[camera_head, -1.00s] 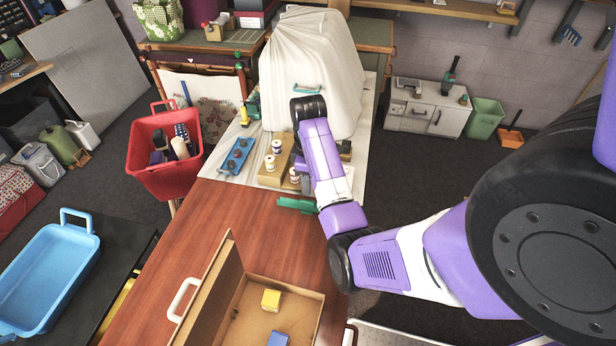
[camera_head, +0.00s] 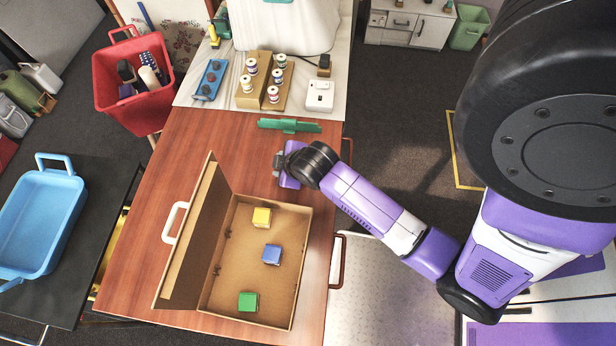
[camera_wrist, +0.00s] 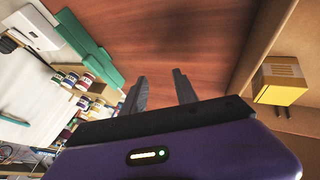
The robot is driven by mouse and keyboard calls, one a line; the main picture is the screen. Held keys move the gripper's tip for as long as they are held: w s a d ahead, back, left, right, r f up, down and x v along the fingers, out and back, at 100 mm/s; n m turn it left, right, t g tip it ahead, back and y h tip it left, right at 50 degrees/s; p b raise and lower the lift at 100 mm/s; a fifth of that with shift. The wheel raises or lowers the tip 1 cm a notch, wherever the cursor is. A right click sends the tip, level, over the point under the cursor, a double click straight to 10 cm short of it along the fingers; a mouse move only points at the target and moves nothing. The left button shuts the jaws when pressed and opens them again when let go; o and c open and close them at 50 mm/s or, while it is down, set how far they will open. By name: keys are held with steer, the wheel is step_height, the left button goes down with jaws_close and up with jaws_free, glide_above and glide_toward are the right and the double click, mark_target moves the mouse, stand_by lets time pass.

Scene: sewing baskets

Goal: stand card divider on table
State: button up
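The green card divider (camera_head: 290,126) appears to lie on the wooden table, near the edge of the pale cloth. It is long and thin, with a raised part near its middle. It also shows at the upper left of the wrist view (camera_wrist: 82,45). My gripper (camera_head: 279,163) is low over the table, on the near side of the divider and apart from it. In the wrist view its two dark fingers (camera_wrist: 160,88) are spread, with only bare table between them.
An open cardboard box (camera_head: 290,312) with yellow (camera_head: 261,217), blue (camera_head: 271,254) and green (camera_head: 248,301) cubes stands on the near side. Thread spools on a wooden stand (camera_head: 243,101), a blue tray (camera_head: 211,79) and a white device (camera_head: 319,95) are beyond the divider. The left tabletop is clear.

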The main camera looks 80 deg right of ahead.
steer(key=s+a+r+t+y, duration=0.1)
steer(key=s+a+r+t, duration=0.2)
steer(key=a+r, duration=0.3)
steer(key=s+a+r+t+y, duration=0.1)
steer(key=s+a+r+t, duration=0.25)
steer(key=a, duration=0.55)
steer(key=s+a+r+t+y, duration=0.1)
steer(key=s+a+r, duration=0.1)
steer(key=r, duration=0.5)
steer(key=s+a+r+m+t+y, duration=0.1)
steer(key=s+a+r+t, duration=0.1)
steer(key=r, duration=0.5)
steer(key=shift+s+a+y, duration=0.3)
steer(key=shift+s+a, duration=0.45)
steer(key=shift+a, duration=0.35)
